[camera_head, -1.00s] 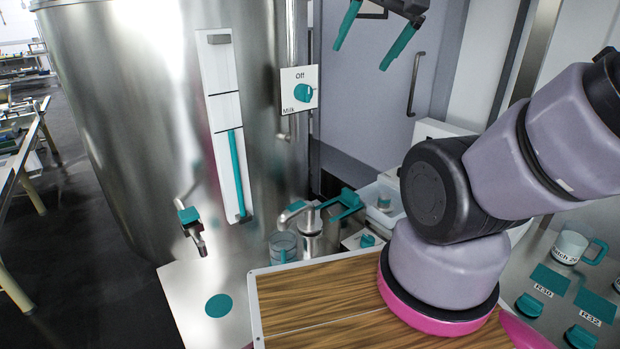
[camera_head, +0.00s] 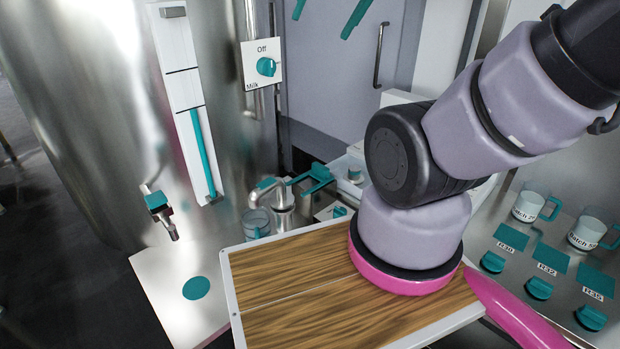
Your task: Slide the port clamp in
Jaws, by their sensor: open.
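My gripper (camera_head: 328,14) is at the top edge, with two teal fingers spread apart and nothing between them; its upper part is cut off. I cannot tell for sure which thing is the port clamp. A teal bracket-like piece (camera_head: 316,174) sits beside a bent steel spout (camera_head: 272,186), low in front of the grey door; it may be the clamp. A steel tap with a teal top (camera_head: 156,200) sticks out of the big tank (camera_head: 95,110). My gripper is well above these pieces and apart from them.
A wooden board in a white frame (camera_head: 290,309) lies at the front beneath my arm. A clear cup (camera_head: 256,222) stands by the spout. Batch mugs (camera_head: 529,206) and teal knobs (camera_head: 540,288) line the right counter. A milk switch (camera_head: 263,66) reads Off.

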